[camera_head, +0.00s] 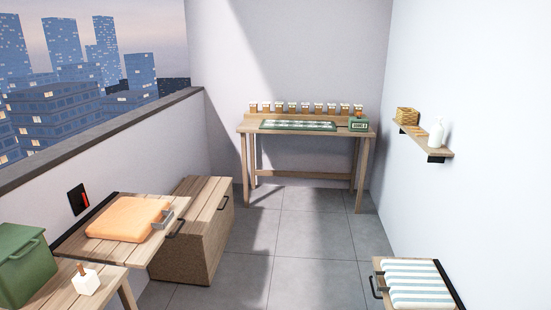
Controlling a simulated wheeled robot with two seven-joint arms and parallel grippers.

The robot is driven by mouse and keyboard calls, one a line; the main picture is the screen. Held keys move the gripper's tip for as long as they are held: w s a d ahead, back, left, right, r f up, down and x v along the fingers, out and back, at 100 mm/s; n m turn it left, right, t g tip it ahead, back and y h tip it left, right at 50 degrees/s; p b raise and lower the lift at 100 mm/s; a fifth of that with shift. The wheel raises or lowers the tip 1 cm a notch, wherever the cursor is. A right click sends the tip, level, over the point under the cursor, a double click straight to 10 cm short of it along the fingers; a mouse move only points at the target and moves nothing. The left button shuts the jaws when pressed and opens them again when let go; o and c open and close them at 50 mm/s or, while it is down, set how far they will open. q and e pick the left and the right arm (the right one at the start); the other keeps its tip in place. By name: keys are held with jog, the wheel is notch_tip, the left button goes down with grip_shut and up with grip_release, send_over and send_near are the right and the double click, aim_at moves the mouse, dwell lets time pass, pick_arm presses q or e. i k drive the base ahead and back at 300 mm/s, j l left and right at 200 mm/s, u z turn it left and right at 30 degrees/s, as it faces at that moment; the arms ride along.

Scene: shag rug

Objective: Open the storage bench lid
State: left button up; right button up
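A chest-like bench with a slatted wooden lid (205,195) and a brown woven body (195,258) stands against the left wall, beyond the near left furniture. I take it as the storage bench. Its lid looks shut and lies flat. A dark handle (223,202) shows at the lid's right edge. The near end of the lid is partly hidden by a slatted wooden top (150,252) bearing an orange cushion (128,218). Neither of my grippers is in view.
A green box (22,262) and a small white holder (86,283) stand at lower left. A striped cushion (415,283) lies on a seat at lower right. A wooden table (245,127) stands at the back, a shelf (425,138) at right. The tiled floor (300,250) between is clear.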

aim_at(208, 193)
jog(key=i+l, duration=0.1)
jog(key=i, duration=2.2)
jog(key=j+u, duration=0.05)
jog(key=j, duration=0.05)
